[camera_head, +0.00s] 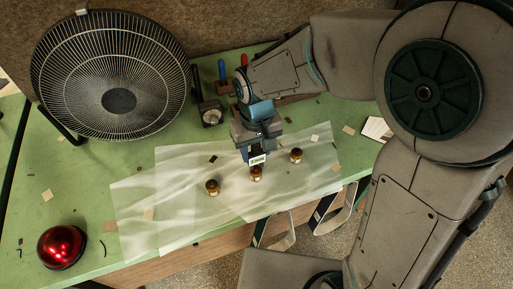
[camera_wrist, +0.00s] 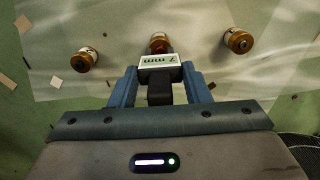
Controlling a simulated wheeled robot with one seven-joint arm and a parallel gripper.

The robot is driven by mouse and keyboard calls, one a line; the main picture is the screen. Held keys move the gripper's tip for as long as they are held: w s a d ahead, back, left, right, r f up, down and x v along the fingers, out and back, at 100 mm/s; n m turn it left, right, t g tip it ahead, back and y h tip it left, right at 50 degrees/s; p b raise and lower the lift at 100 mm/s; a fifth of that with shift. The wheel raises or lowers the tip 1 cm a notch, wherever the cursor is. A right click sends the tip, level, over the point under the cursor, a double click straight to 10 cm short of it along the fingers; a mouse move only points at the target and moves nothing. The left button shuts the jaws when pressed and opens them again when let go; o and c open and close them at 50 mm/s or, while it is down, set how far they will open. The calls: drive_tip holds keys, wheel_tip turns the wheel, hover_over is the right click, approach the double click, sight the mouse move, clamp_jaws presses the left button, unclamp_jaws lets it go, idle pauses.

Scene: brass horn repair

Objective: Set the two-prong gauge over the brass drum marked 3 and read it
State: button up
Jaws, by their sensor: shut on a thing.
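My gripper (camera_head: 256,140) is shut on the two-prong gauge, a dark block with a white, green-edged display (camera_wrist: 159,62); the display also shows in the head view (camera_head: 257,160). The display text ends in "mm"; its figure is not sure. The gauge is at the middle brass drum (camera_head: 256,174), partly covering it in the wrist view (camera_wrist: 160,43). The prongs are hidden, so I cannot tell whether they straddle it. Another drum (camera_head: 212,187) stands to the left and a third (camera_head: 296,155) to the right. Drum numbers are not readable.
The drums stand on a translucent sheet (camera_head: 150,205) over a green bench (camera_head: 90,195). A large black fan (camera_head: 118,75) is at back left, a red dome lamp (camera_head: 62,247) at front left. A small dark device (camera_head: 210,113) and screwdrivers (camera_head: 222,70) are behind the gripper.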

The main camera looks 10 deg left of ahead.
drive_tip(key=shift+f+b, duration=0.8)
drive_tip(key=shift+f, duration=0.2)
drive_tip(key=shift+r, duration=0.2)
idle(1.0)
drive_tip(key=shift+r+p, duration=1.9)
drive_tip(key=shift+r, duration=0.45)
